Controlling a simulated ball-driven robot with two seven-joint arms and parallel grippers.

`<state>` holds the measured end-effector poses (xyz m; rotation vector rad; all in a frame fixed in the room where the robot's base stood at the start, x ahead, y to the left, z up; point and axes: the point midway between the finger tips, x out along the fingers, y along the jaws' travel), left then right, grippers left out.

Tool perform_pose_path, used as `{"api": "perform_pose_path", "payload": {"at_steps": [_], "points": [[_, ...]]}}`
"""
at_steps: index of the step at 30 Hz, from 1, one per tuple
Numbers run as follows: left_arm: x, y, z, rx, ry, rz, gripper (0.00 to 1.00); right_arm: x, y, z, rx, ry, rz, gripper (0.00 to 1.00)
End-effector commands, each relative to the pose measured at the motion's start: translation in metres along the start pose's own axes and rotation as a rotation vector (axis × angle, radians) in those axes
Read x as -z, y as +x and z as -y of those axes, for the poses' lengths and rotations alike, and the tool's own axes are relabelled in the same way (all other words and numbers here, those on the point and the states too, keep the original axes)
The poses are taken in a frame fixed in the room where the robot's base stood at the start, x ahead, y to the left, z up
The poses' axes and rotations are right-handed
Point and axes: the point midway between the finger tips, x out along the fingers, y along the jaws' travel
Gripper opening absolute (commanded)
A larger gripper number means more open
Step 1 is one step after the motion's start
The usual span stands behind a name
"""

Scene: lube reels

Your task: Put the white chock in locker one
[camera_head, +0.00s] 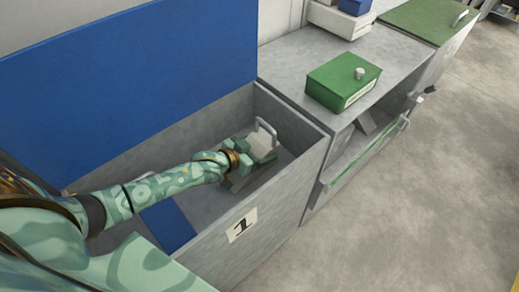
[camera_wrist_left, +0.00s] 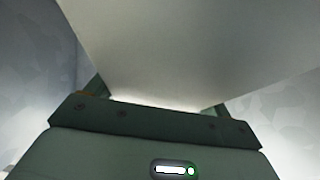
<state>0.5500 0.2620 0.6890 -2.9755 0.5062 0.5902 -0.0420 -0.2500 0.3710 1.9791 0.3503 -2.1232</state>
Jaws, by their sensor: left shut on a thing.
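Locker one (camera_head: 298,190) is a grey open-topped box marked "1", with its blue lid (camera_head: 120,85) raised at the back. My left arm reaches over the near left side, and my left gripper (camera_head: 245,156) is down inside the locker. It is shut on the white chock (camera_head: 263,141), a pale block with a loop handle on top. The chock is within the locker's walls near the right end; I cannot tell whether it touches the floor. In the left wrist view the chock (camera_wrist_left: 200,45) fills the upper middle between the fingers. My right gripper is not in view.
A blue object (camera_head: 167,226) lies inside the locker at the left. To the right, a grey bench (camera_head: 300,62) with an open front bears a green box (camera_head: 343,80) with a knob. A green-topped unit (camera_head: 425,18) stands beyond. The floor at right is clear.

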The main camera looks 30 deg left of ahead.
Motion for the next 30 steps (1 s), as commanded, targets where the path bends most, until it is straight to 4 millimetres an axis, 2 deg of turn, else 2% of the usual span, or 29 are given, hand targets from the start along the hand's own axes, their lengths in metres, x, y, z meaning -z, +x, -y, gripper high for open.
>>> {"api": "perform_pose_path", "payload": {"at_steps": [7, 8, 9, 17, 20, 30], "points": [[0.002, 0.000, 0.000, 0.000, 0.000, -0.003, 0.24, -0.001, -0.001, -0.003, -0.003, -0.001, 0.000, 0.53], [-0.001, 0.000, 0.000, 0.000, 0.000, 0.002, 0.87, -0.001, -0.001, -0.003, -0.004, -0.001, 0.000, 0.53], [0.000, -0.001, 0.000, 0.000, 0.000, 0.002, 0.98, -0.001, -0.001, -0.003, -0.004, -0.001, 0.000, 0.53], [0.002, -0.001, 0.000, 0.000, 0.001, 0.001, 1.00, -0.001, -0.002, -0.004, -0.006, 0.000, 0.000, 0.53], [0.005, -0.010, 0.000, 0.001, 0.002, 0.001, 1.00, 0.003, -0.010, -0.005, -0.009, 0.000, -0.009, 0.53], [0.010, -0.086, 0.000, 0.002, 0.002, 0.000, 1.00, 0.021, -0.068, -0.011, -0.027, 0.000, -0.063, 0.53]]}}
